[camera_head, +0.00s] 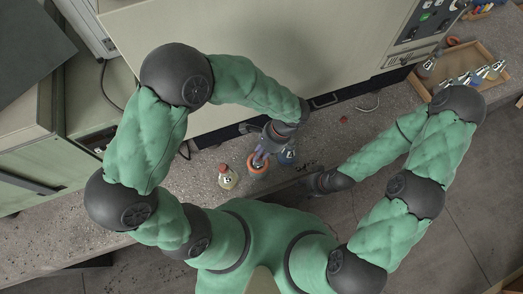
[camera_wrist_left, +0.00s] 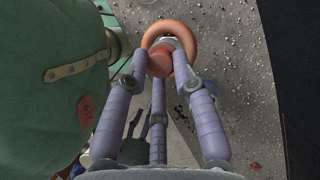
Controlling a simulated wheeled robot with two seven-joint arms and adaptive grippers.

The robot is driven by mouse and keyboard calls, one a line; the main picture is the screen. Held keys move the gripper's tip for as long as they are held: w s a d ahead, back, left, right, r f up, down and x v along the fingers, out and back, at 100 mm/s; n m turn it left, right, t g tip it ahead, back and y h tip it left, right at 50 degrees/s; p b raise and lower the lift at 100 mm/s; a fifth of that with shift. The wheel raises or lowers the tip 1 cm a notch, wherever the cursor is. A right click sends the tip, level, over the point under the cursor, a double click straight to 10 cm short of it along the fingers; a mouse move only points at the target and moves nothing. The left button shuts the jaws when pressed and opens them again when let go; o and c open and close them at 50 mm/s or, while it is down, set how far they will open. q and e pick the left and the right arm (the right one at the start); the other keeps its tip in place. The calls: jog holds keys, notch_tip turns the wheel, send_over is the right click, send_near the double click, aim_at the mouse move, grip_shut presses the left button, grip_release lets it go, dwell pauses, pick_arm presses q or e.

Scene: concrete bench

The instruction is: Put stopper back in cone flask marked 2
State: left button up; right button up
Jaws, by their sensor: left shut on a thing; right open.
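My left gripper (camera_head: 262,152) is shut on a reddish stopper (camera_wrist_left: 160,62), which shows between its fingertips in the left wrist view. Just beyond it is a flask with an orange ring (camera_wrist_left: 190,32) around it; the same ring shows in the head view (camera_head: 250,168). I cannot tell whether the stopper touches that flask. A yellowish flask (camera_head: 229,180) with a red top stands to the left, and a blue flask (camera_head: 288,158) to the right. The label numbers are too small to read surely. My right gripper (camera_head: 308,184) is open, near the bench's front edge.
A wooden tray (camera_head: 484,47) with several small items stands at the far right of the bench. A large pale cabinet (camera_head: 300,45) closes off the back. A small red piece (camera_head: 344,119) lies on the bench, with bare surface around it.

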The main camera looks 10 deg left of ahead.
pick_arm(q)
jog(key=shift+f, duration=0.25)
jog(key=o, duration=0.9)
jog(key=shift+c, duration=0.2)
jog(key=o, duration=0.6)
jog(key=shift+r, duration=0.1)
jog(key=shift+r+p, duration=3.65)
jog(key=shift+r, duration=0.85)
